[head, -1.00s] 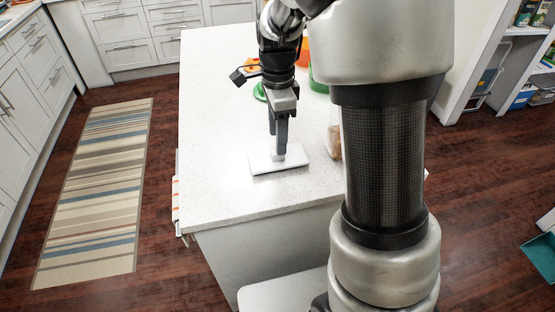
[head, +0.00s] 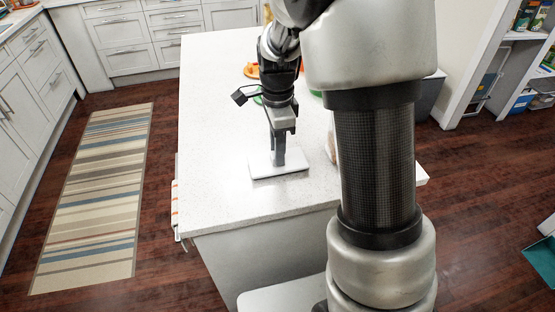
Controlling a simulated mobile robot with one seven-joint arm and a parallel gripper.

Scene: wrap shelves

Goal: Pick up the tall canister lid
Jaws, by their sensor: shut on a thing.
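The lid (head: 294,168) is a flat white square-cornered piece over the near part of the white counter in the head view. My gripper (head: 278,162) points down onto its middle and is shut on it. The fingers hide the part of the lid that they grip. I cannot tell whether the lid rests on the counter or hangs just above it.
The white counter (head: 220,130) is clear to the left of the lid. A brown item (head: 331,145) is partly hidden behind my arm. Orange and green items (head: 253,70) lie at the back behind my gripper. A striped rug (head: 100,190) lies on the floor.

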